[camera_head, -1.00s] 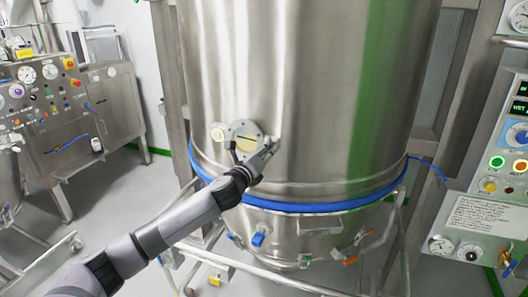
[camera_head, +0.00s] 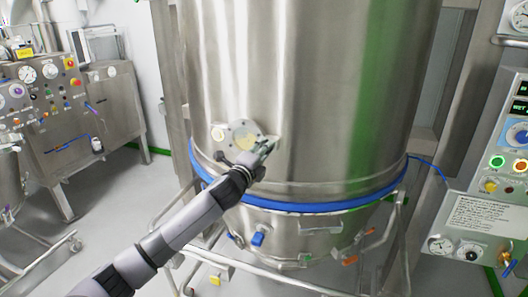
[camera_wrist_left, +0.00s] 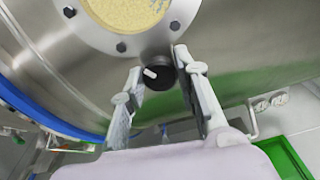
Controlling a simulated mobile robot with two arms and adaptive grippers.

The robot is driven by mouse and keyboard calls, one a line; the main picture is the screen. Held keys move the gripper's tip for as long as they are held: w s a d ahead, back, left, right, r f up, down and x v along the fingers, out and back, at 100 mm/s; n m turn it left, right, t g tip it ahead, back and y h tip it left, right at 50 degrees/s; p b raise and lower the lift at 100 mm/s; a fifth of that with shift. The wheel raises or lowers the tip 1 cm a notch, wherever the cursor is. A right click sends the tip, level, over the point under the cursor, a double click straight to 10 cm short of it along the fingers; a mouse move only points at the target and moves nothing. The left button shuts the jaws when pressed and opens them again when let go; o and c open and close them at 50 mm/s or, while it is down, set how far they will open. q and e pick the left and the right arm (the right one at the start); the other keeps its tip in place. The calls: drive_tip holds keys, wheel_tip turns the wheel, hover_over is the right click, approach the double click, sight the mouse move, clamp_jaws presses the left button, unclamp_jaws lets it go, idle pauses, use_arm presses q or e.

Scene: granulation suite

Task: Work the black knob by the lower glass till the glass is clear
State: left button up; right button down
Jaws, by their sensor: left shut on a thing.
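The lower glass (camera_head: 243,138) is a round window in a bolted steel flange low on the big vessel. It also shows at the top of the left wrist view (camera_wrist_left: 128,10), filled with pale yellow grainy material, its upper part cut off. The black knob (camera_wrist_left: 158,77), with a white pointer, sits just below the flange. My left gripper (camera_wrist_left: 158,65) is shut on the knob, one finger on each side. In the head view my left gripper (camera_head: 264,149) lies at the glass's lower right, hiding the knob. My right gripper is out of view.
The steel vessel (camera_head: 310,90) fills the middle, with a blue clamp ring (camera_head: 320,206) below the glass. A control panel (camera_head: 489,195) stands at the right.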

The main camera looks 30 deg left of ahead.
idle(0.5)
use_arm(q)
drive_tip(key=o, duration=1.2)
drive_tip(key=shift+a, duration=0.1)
drive_tip(key=s, duration=0.4)
drive_tip(key=s+d, duration=0.1)
drive_tip(key=s, duration=0.3)
drive_tip(key=s+d, duration=0.1)
drive_tip(key=s, duration=0.3)
drive_tip(key=shift+w, duration=0.1)
